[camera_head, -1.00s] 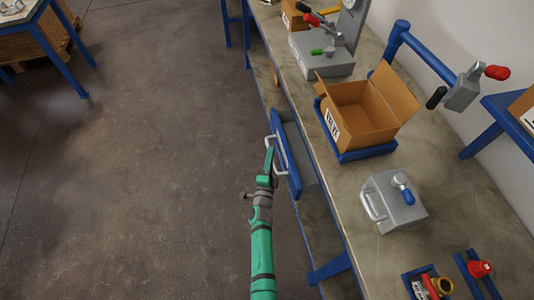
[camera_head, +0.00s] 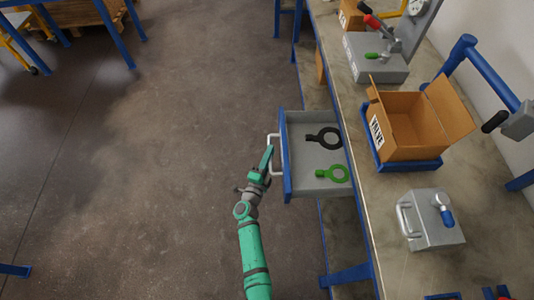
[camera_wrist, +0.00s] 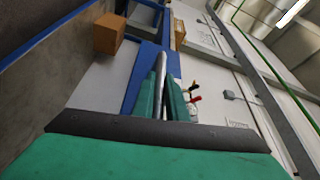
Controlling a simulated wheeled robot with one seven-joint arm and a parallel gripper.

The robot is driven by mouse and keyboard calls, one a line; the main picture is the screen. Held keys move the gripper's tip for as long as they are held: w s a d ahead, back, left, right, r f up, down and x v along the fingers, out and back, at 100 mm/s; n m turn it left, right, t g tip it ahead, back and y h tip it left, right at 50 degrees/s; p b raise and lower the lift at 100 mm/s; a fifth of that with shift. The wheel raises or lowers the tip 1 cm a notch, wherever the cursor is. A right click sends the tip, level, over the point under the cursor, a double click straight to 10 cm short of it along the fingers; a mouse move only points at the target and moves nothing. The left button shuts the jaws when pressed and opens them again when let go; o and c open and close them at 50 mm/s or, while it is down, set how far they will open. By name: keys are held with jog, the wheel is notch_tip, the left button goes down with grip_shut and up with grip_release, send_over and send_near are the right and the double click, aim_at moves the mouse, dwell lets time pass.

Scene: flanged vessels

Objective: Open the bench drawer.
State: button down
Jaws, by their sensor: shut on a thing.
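The bench drawer (camera_head: 303,178) is pulled out from under the bench top, with its grey inside showing. Its front is blue, with a pale bar handle (camera_head: 273,143) on it. In the drawer lie a black ring-ended piece (camera_head: 325,137) and a green ring-ended piece (camera_head: 333,173). My gripper (camera_head: 266,160) is at the handle on the drawer's outer side, its green fingers shut on the bar. In the wrist view the fingers (camera_wrist: 163,95) close around the pale handle bar (camera_wrist: 160,68), with the blue drawer front beside it.
On the bench top (camera_head: 365,215) stand an open cardboard box (camera_head: 405,125) in a blue tray, a grey block with a handle (camera_head: 430,222), and a lever device (camera_head: 375,65) farther back. The floor (camera_head: 150,180) left of the drawer is clear.

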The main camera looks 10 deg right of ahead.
jog(key=shift+f, duration=0.1)
jog(key=c, duration=1.8)
grip_release()
jog(key=shift+o, duration=0.2)
jog(key=v, duration=1.1)
